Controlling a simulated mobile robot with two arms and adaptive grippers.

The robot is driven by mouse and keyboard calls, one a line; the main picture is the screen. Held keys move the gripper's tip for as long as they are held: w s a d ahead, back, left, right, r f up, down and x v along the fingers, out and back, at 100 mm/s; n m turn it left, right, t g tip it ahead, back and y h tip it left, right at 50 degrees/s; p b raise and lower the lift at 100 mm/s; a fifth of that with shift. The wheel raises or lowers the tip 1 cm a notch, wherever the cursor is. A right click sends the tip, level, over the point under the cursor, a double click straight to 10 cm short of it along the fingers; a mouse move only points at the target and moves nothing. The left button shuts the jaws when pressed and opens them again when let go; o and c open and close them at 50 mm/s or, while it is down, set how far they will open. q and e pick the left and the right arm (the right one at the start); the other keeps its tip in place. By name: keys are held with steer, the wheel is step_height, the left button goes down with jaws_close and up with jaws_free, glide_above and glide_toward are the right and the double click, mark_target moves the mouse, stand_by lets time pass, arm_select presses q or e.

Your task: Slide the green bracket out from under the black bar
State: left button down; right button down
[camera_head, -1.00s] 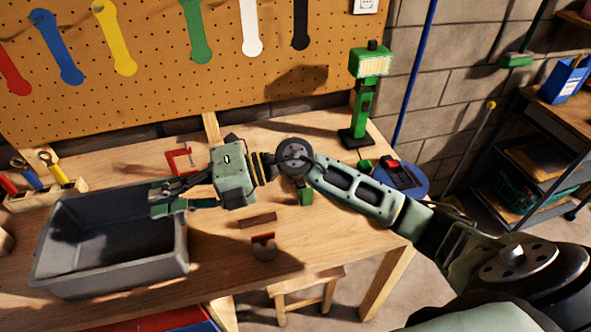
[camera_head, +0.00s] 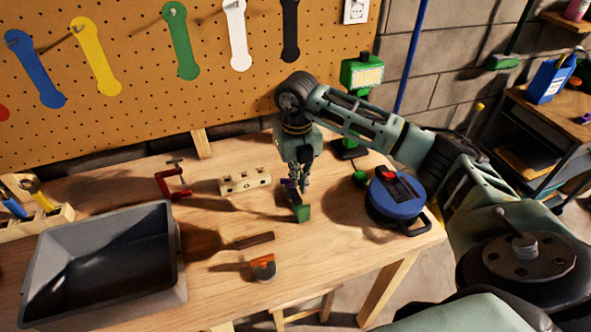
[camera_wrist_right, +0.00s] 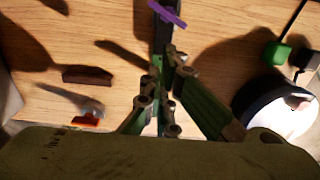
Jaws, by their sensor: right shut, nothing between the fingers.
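The green bracket (camera_head: 302,212) is on the workbench, right of its middle. It also shows as a green strip in the right wrist view (camera_wrist_right: 157,66), largely hidden by my fingers. The black bar (camera_wrist_right: 162,36) runs away from the fingers there, with a purple piece (camera_wrist_right: 167,14) lying across it. How far the bracket lies under the bar is hidden. My right gripper (camera_head: 304,189) points down right at the bracket, shut and empty. Its fingertips (camera_wrist_right: 168,65) overlap the bracket in the wrist view; I cannot tell whether they touch. My left gripper is not in view.
A grey bin (camera_head: 60,235) stands at the left. A pale block with holes (camera_head: 244,181) and a red clamp (camera_head: 172,182) lie behind. A brown bar (camera_head: 255,240) and an orange-ended tool (camera_head: 263,267) lie in front. A blue round device (camera_head: 397,199) sits at the right.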

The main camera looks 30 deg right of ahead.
mark_target(297, 203)
step_height(297, 203, down, 5)
steer(key=shift+f+p, duration=0.15)
steer(key=shift+p, duration=0.65)
steer(key=shift+f, duration=0.5)
steer(key=shift+f, duration=0.1)
